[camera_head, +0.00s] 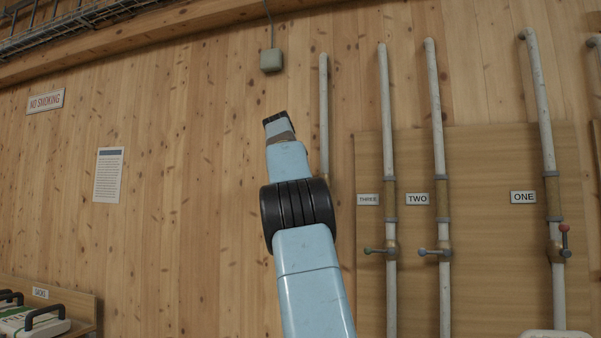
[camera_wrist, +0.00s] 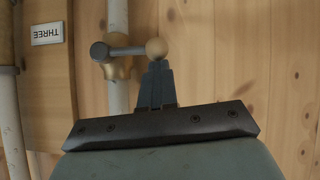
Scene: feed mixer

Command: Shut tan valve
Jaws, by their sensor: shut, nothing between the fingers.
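The tan valve shows in the wrist view. Its lever (camera_wrist: 128,51) lies across the upright white pipe (camera_wrist: 118,18), from a grey hub (camera_wrist: 99,52) to a round tan knob (camera_wrist: 156,48). A brass-coloured body (camera_wrist: 118,69) sits on the pipe at the lever. My gripper (camera_wrist: 157,66) is shut and empty, its fingertips right at the lower edge of the tan knob in the picture. I cannot tell whether they touch it. In the head view the tan valve is not visible; my arm stands in front of that area.
A THREE sign (camera_wrist: 47,33) appears upside down beside the pipe. In the head view, valves with a green knob (camera_head: 367,251), a blue knob (camera_head: 422,252) and a red knob (camera_head: 564,229) are on pipes to the right. A grey box (camera_head: 271,60) hangs above my arm.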

